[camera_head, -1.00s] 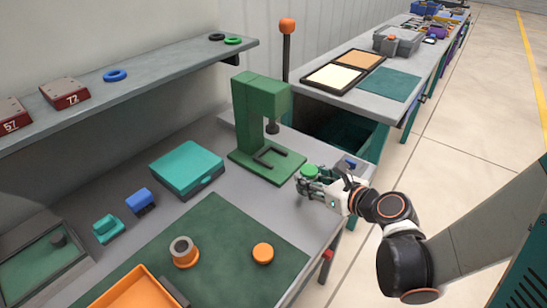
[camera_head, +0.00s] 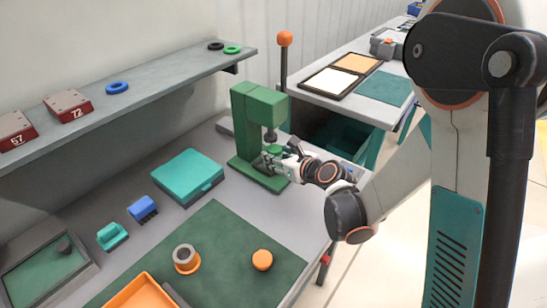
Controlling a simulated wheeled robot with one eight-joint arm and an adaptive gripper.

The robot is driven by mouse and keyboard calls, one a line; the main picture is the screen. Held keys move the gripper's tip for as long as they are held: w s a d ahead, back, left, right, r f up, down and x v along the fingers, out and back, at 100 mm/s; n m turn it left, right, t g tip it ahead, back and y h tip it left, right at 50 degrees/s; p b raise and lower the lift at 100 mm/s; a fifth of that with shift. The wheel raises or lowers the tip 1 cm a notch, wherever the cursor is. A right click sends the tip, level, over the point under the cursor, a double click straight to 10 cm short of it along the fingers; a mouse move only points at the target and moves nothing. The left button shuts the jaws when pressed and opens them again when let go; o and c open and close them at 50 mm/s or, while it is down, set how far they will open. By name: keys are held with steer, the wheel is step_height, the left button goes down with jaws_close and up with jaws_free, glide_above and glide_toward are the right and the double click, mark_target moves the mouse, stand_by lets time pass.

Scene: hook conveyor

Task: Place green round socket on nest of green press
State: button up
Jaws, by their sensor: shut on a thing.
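The green press (camera_head: 243,125) stands on the workbench near its back right, with its ram (camera_head: 270,135) pointing down over the base. My gripper (camera_head: 266,160) is between the ram and the press base, at the nest area. It is shut on the green round socket (camera_head: 273,150), which shows only as a small green patch between the fingers under the ram. The fingers and the press hide most of the socket and the nest. I cannot tell whether the socket touches the nest.
A teal case (camera_head: 187,172), a blue block (camera_head: 141,208) and a teal block (camera_head: 111,236) lie left of the press. An orange disc (camera_head: 262,260) and a grey-orange ring part (camera_head: 186,259) sit on the green mat (camera_head: 225,232). A shelf (camera_head: 150,85) runs above the bench.

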steer(key=shift+w+a+f, duration=0.1)
steer(key=shift+w+a, duration=0.5)
steer(key=shift+w, duration=0.25)
steer(key=shift+f+b, duration=0.6)
steer(key=shift+f, duration=0.1)
steer(key=shift+f, duration=0.1)
steer(key=o, duration=1.3)
steer(key=shift+r, duration=0.2)
steer(key=p+v, duration=0.3)
steer(key=v, duration=0.9)
